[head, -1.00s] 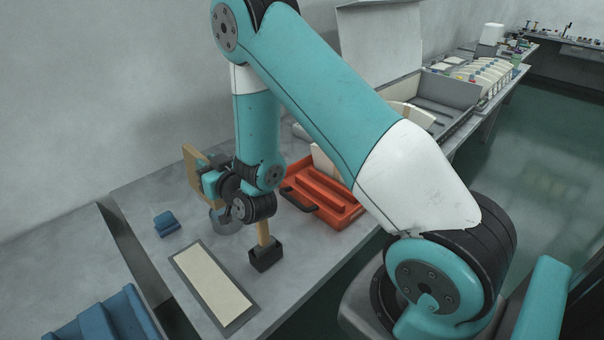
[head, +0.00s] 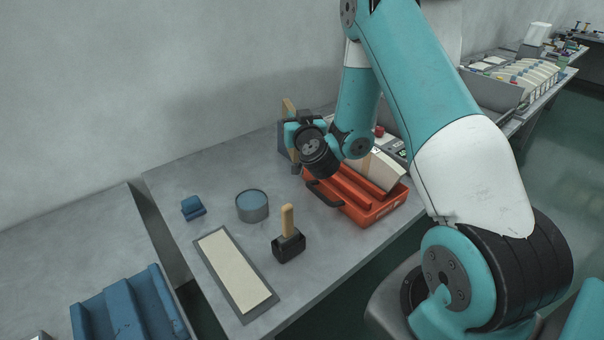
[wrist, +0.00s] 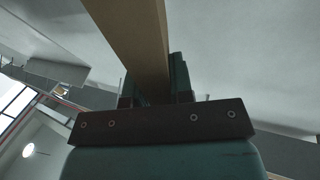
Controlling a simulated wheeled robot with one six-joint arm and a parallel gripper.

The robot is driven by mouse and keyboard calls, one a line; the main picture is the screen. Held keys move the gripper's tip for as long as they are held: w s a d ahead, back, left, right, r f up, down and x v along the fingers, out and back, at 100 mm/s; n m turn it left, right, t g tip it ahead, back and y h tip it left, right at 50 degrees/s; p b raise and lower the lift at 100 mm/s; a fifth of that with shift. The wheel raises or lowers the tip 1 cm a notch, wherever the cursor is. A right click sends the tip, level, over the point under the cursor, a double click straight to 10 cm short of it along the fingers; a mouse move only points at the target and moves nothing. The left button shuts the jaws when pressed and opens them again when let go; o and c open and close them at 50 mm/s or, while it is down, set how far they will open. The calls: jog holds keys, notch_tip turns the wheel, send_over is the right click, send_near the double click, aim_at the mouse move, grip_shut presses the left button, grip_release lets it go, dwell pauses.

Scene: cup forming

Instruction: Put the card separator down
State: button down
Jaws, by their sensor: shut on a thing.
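The card separator looks like a tan, flat wooden strip, and my gripper (head: 293,132) is shut on it. In the head view, the top of the separator (head: 288,107) shows above my gripper, upright and slightly tilted. In the wrist view, the separator (wrist: 138,40) runs up between the two fingers. Its lower end is hidden in the head view, so I cannot tell whether it touches anything.
An orange tray (head: 372,214) with a black handle sits right of my gripper. A mallet (head: 288,244), a round tin (head: 252,213), a small blue block (head: 193,213) and a framed cream panel (head: 234,265) lie on the grey bench (head: 180,172). Its back left is clear.

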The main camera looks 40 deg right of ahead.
aim_at(297, 160)
notch_tip(297, 160, down, 7)
jog(key=b, duration=0.2)
jog(key=shift+f+b, duration=0.15)
jog(key=shift+b, duration=0.25)
jog(key=shift+f+b, duration=0.5)
jog(key=shift+f, duration=2.3)
jog(key=c, duration=1)
grip_release()
jog(key=shift+s, duration=0.1)
